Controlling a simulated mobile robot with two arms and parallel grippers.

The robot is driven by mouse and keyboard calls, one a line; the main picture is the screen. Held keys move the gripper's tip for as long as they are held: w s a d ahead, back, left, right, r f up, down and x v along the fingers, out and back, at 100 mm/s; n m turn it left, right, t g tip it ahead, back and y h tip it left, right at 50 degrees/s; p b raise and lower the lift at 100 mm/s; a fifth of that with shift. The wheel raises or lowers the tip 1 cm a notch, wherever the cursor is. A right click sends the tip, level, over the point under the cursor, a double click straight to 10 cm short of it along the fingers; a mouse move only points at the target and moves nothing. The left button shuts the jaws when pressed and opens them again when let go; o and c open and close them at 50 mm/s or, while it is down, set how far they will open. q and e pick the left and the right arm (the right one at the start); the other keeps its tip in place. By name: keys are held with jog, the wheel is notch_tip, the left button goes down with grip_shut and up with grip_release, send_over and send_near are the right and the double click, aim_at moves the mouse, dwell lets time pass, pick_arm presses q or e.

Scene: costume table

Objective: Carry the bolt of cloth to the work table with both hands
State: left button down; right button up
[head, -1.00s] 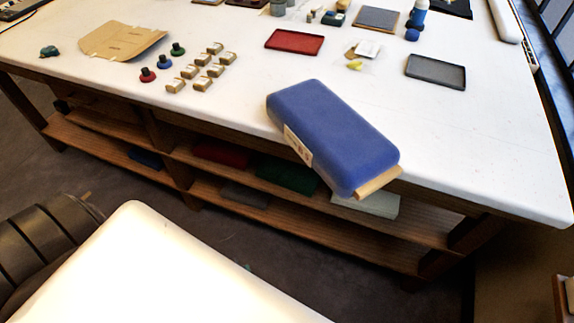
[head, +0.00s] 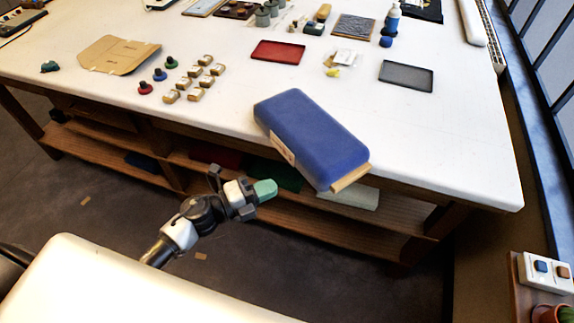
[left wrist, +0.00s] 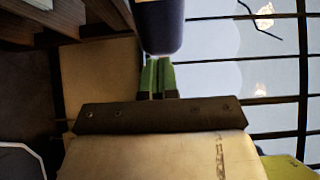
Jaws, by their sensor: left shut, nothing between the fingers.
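The blue bolt of cloth (head: 312,137) lies slantwise over the front edge of the white-topped work table (head: 440,157), its near end overhanging. A pale wooden core end (head: 350,178) sticks out of it, and a label is on its side. My left gripper (head: 266,190) is in front of the table, below and left of the bolt and apart from it in the head view. In the left wrist view, the green fingers (left wrist: 158,76) are together and empty, and the bolt (left wrist: 158,24) shows just beyond their tips. My right gripper is not in view.
A red tray (head: 278,52), a grey tray (head: 406,76), small boxes (head: 196,82), spools (head: 159,74) and cardboard (head: 112,54) lie farther back on the table. Wooden shelves (head: 210,185) with folded cloth run underneath. A shelf with a plant (head: 548,312) stands at the lower right.

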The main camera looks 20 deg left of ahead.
aim_at(298, 166)
pick_arm(q)
jog(key=w+d, duration=0.1)
jog(key=w+d+p, duration=0.1)
jog(key=w, duration=0.1)
jog(key=w+d, duration=0.1)
jog(key=w, duration=0.1)
jog(key=shift+w+r, duration=0.1)
jog(key=shift+w+p, duration=0.35)
jog(key=shift+w, duration=0.35)
